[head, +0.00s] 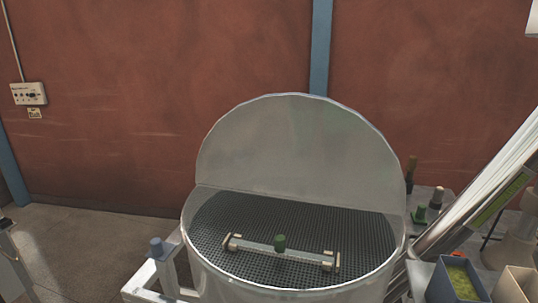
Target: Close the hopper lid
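The hopper (300,289) is a large round grey-white drum at the lower middle of the head view. Its lid (295,145) is a pale round plate that stands raised at the back of the hopper, nearly upright, with its lower edge across the opening. The front part of the opening is uncovered and shows a dark mesh grid (350,228). Neither of my grippers shows in the head view.
A slanted metal tube (480,190) rises at the right, with open bins (455,280) below it. A side table (430,200) carries green-capped items. Open floor (80,250) lies farther left.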

